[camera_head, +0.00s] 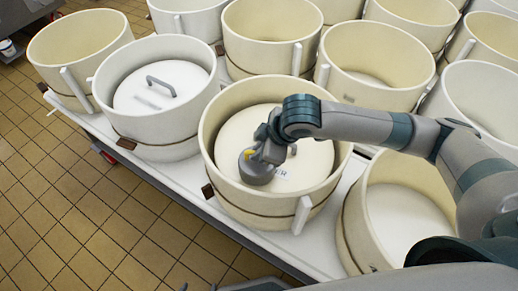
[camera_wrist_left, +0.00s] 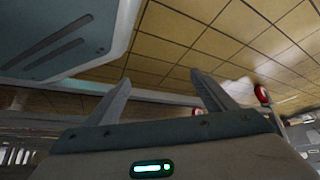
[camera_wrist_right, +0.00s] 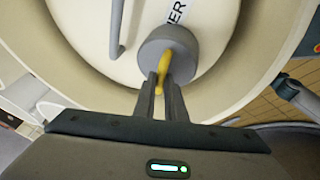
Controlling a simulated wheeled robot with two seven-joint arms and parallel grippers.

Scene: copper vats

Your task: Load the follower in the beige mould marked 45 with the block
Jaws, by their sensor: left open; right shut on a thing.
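The block (camera_head: 256,170) is a grey round weight with a yellow handle. My right gripper (camera_head: 262,148) is shut on that handle, and the right wrist view shows the block (camera_wrist_right: 160,45) at its fingertips (camera_wrist_right: 163,80). The block is inside a beige mould (camera_head: 224,178), over the front left part of a white follower (camera_head: 246,128); I cannot tell whether they touch. The follower's grey handle and a label ending in "ER" show beside the block. No 45 is readable. My left gripper (camera_wrist_left: 162,82) is open and empty in the left wrist view.
A white mould (camera_head: 118,122) to the left holds a white follower with a grey handle (camera_head: 160,85). Other beige and white moulds crowd behind and right on the white table (camera_head: 185,185). Tiled floor (camera_head: 80,205) is clear at left.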

